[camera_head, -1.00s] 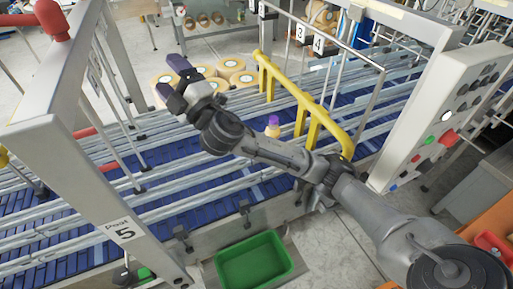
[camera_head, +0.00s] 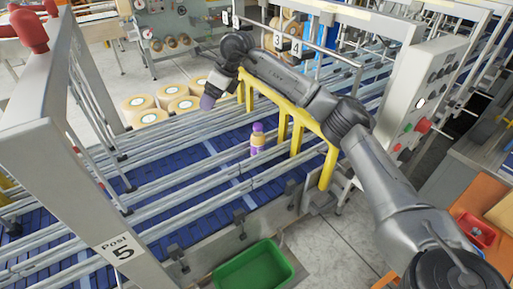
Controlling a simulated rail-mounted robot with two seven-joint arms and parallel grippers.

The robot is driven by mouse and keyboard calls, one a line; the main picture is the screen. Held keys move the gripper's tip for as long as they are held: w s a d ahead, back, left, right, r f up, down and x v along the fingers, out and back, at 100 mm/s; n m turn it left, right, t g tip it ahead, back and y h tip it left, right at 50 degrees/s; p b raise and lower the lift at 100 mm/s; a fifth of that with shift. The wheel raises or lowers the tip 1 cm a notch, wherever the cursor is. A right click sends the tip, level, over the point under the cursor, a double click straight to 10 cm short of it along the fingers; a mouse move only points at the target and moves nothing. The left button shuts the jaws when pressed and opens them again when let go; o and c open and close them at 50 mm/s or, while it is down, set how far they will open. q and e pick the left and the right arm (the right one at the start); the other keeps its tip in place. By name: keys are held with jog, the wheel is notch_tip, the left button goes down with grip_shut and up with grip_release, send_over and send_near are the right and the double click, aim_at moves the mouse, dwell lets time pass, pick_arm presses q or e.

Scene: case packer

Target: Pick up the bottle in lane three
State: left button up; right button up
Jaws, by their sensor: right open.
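A small bottle (camera_head: 257,141) with a purple cap, a tan body and a purple lower part stands upright on a blue conveyor lane (camera_head: 205,155) between metal guide rails. Its lane number cannot be read from here. My right arm reaches in from the right, and its gripper (camera_head: 211,91) hangs up and left of the bottle, clear of it. The gripper is open with nothing seen between its purple-tipped fingers, one of which is mostly hidden. My left gripper is not in view.
A green bin (camera_head: 254,268) sits on the floor in front. A frame post marked 5 (camera_head: 75,185) rises at the left, and a button panel (camera_head: 424,108) at the right. Tape rolls (camera_head: 180,104) lie beyond the lanes.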

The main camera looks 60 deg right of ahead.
jog(key=s+d+m+g+h, duration=0.25)
jog(key=s+d+g, duration=0.25)
jog(key=s+d, duration=0.45)
send_over(258, 125)
jog(key=shift+h, duration=0.45)
notch_tip(258, 125, down, 8)
jog(key=shift+a+r, duration=0.1)
jog(key=shift+r, duration=0.05)
jog(key=shift+f, duration=0.7)
notch_tip(258, 125, down, 4)
jog(key=shift+r+p, duration=0.15)
jog(key=shift+p, duration=0.6)
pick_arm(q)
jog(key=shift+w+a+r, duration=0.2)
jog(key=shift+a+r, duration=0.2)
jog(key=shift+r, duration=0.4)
pick_arm(e)
jog(key=shift+f, duration=0.75)
jog(key=c, duration=0.5)
grip_shut()
